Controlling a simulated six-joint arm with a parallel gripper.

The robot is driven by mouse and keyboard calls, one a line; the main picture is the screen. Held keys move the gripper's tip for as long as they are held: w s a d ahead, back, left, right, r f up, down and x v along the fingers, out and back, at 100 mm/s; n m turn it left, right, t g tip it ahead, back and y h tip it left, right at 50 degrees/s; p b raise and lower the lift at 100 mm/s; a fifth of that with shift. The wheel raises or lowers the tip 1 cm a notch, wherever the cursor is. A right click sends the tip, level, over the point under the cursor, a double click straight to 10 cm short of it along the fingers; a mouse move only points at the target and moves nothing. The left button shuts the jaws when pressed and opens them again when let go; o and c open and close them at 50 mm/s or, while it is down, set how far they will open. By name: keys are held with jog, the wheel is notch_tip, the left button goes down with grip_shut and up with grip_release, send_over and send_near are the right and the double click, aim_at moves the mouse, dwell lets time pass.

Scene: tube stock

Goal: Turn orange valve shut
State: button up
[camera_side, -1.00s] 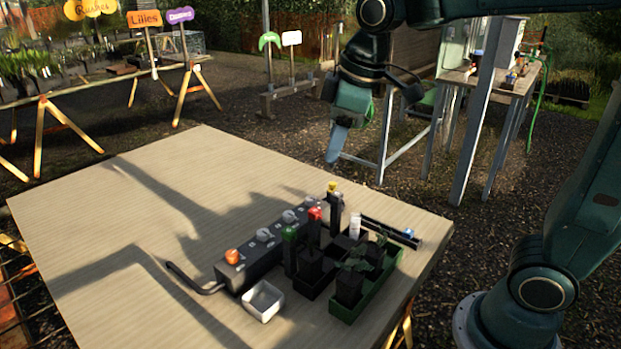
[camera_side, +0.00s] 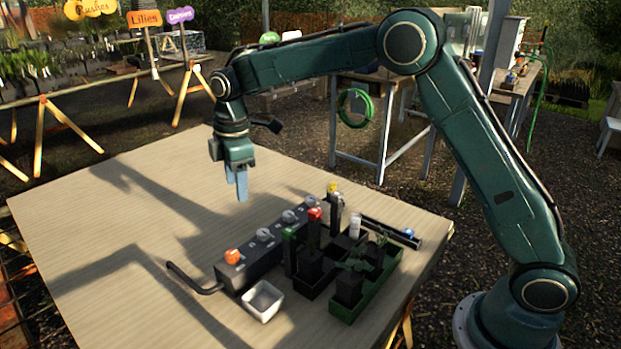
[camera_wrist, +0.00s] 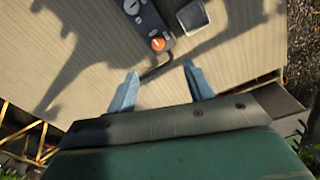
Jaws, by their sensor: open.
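The orange valve (camera_side: 232,256) is a round knob at the near left end of a dark grey manifold block (camera_side: 250,268). In the wrist view the orange valve (camera_wrist: 158,44) shows above the gap between my fingers, with a light mark on its top. My gripper (camera_side: 240,188) is open and empty, pointing down above the table behind the block, well clear of the valve. In the wrist view my gripper (camera_wrist: 160,85) has its two blue fingers spread apart. Which way the knob is set is too small to tell.
Grey knobs (camera_side: 264,235) sit along the same block. A black hose (camera_side: 190,280) leaves its left end. A white square dish (camera_side: 263,300) stands close in front. Tube racks and a green tray (camera_side: 365,300) stand at right. The table's left part (camera_side: 90,220) is clear.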

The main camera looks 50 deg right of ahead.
jog(key=n, duration=0.2)
send_over(232, 254)
notch_tip(232, 254, down, 6)
jog(key=shift+w+f+g, duration=0.1)
jog(key=shift+g, duration=0.3)
notch_tip(232, 254, down, 14)
jog(key=shift+r, duration=0.1)
dwell(0.5)
jog(key=c, duration=1)
